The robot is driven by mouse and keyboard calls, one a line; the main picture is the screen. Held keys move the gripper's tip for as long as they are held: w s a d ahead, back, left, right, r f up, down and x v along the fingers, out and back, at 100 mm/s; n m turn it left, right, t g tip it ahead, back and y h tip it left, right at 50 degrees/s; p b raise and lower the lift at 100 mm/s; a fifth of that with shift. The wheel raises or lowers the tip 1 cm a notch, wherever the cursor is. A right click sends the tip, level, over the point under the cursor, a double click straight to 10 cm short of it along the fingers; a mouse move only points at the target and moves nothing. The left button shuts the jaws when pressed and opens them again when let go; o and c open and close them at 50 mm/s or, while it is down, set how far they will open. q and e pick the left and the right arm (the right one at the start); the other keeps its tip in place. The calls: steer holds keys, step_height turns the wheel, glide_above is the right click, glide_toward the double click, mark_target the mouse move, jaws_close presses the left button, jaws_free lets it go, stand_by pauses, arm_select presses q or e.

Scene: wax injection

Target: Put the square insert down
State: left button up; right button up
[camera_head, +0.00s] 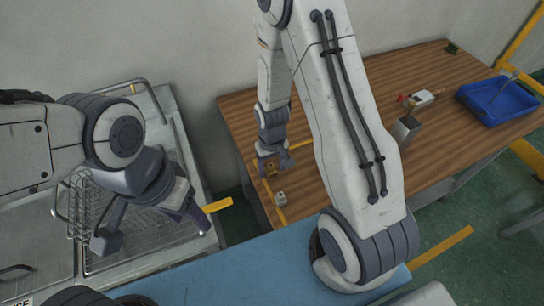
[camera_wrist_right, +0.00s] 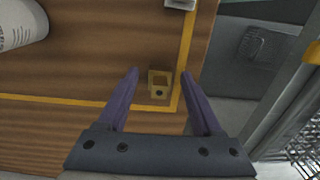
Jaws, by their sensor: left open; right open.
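The square insert (camera_wrist_right: 160,85) is a small tan block with a square opening and a dark round hole. In the right wrist view it sits on the wooden table (camera_wrist_right: 70,65), inside the corner of the yellow tape. My right gripper (camera_wrist_right: 160,74) is open, with one finger on each side of the insert and visible gaps to it. In the head view my right gripper (camera_head: 274,163) is low over the table's near left corner, with the insert (camera_head: 269,170) partly hidden by it.
A small grey metal piece (camera_head: 281,199) stands near the insert. A wire basket (camera_head: 100,205) lies in the metal sink at left. A grey block (camera_head: 405,130), a white item (camera_head: 421,98) and a blue tray (camera_head: 500,100) are on the table's right part. The table's middle is partly hidden by my arm.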

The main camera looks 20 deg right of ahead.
mark_target(272, 167)
step_height(272, 167, up, 11)
steer(key=s+a+r+n, duration=0.3)
steer(key=s+a+r, duration=0.2)
steer(key=s, duration=0.4)
steer(key=s+a+r+n+y, duration=0.1)
steer(key=s+a+r+n, duration=0.3)
steer(key=s+a+r, duration=0.2)
steer(key=s+a+b, duration=0.1)
steer(key=s, duration=0.1)
steer(key=shift+s+a, duration=0.25)
steer(key=shift+s, duration=0.1)
